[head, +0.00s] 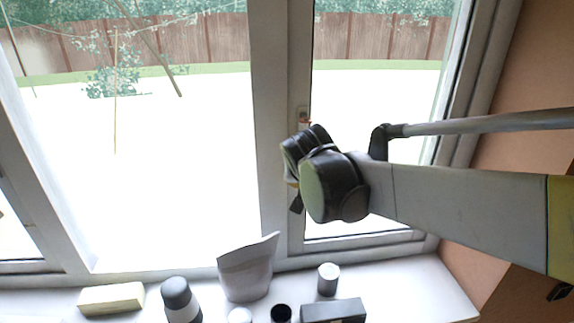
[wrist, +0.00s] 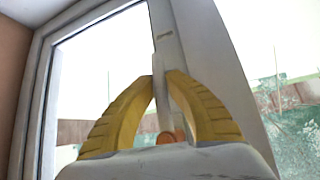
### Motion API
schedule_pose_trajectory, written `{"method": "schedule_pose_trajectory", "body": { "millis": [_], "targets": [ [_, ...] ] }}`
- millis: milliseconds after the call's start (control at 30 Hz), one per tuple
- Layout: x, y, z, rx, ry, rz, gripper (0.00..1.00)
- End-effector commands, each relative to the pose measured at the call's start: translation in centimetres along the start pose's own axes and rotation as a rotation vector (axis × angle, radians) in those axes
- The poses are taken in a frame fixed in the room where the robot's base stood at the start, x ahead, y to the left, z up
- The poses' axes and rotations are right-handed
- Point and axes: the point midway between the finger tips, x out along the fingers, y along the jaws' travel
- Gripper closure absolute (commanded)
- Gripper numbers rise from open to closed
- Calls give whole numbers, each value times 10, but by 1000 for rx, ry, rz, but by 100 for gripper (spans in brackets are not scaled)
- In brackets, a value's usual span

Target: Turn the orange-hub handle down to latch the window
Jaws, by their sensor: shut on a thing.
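The window handle (wrist: 160,62) is a pale, slim lever with an orange hub (wrist: 171,136) at its base. In the wrist view, my gripper (wrist: 163,76) has its two yellow fingers closed on either side of the lever. The wrist picture looks turned over against the head view, so the lever seems to hang down from its hub. In the head view, a bit of the orange hub (head: 305,124) shows on the middle frame post, just above my black wrist. My arm hides the lever there.
The sill (head: 405,290) below holds a pale yellow block (head: 111,298), a dark-topped bottle (head: 180,300), a grey pouch (head: 247,270), a small can (head: 328,279) and a black box (head: 333,311). An orange-brown wall (head: 500,195) stands close on the right.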

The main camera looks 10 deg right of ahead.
Motion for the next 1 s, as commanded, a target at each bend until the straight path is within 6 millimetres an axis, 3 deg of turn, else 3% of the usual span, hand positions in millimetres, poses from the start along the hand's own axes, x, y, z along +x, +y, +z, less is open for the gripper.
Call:
{"method": "schedule_pose_trajectory", "body": {
  "millis": [200, 233, 300, 667, 767, 1000],
  "targets": [
    [0, -1, 0, 0, 0, -2, 100],
    [0, -1, 0, 0, 0, -2, 83],
    [0, -1, 0, 0, 0, -1, 62],
    [-3, -1, 0, -1, 0, -1, 62],
    [-15, -1, 0, -2, 0, -2, 62],
    [-68, -1, 1, -3, -1, -2, 62]
  ]
}}
